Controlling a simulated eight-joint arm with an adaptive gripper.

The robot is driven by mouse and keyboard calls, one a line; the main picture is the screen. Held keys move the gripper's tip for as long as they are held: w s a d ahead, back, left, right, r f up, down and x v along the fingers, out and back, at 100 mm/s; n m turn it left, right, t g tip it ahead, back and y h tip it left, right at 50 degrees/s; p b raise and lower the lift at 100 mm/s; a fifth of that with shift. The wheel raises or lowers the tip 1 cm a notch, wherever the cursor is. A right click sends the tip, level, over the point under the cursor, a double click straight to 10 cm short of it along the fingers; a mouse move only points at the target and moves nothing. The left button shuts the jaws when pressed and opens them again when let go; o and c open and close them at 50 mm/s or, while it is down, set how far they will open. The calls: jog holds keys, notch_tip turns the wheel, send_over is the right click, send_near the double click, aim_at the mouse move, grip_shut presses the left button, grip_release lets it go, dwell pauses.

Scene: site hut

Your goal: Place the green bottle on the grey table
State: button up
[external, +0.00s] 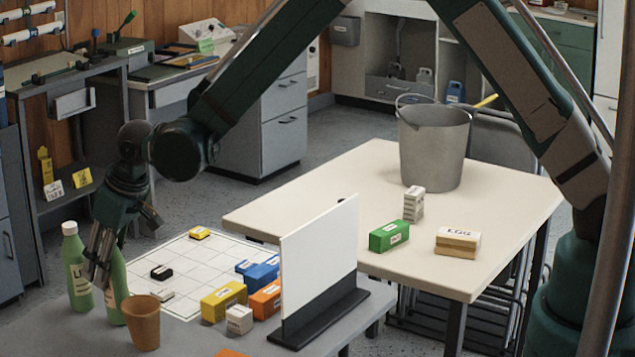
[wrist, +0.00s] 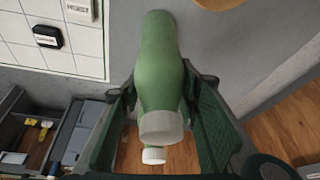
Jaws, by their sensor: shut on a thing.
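My gripper (external: 101,262) points down over the left end of the grey table (external: 200,335). It is shut on a green bottle (external: 117,290), whose upper part is partly hidden by the fingers. In the wrist view this bottle (wrist: 158,70) with a white cap lies between the two fingers, its base end against the grey surface. I cannot tell whether its base touches the table. A second green bottle (external: 77,272) with a white cap stands upright just left of the gripper; its cap also shows in the wrist view (wrist: 153,155).
A brown cup (external: 141,322) stands close right of the held bottle. A white grid sheet (external: 190,262) with small blocks lies behind. Coloured boxes (external: 223,300) and a white upright panel (external: 318,262) are further right. A cream table (external: 330,205) holds a grey bucket (external: 432,150).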

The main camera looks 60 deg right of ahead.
jog(key=shift+f, duration=0.15)
jog(key=o, duration=0.8)
jog(key=shift+p+v, duration=0.55)
jog(key=shift+v, duration=5.6)
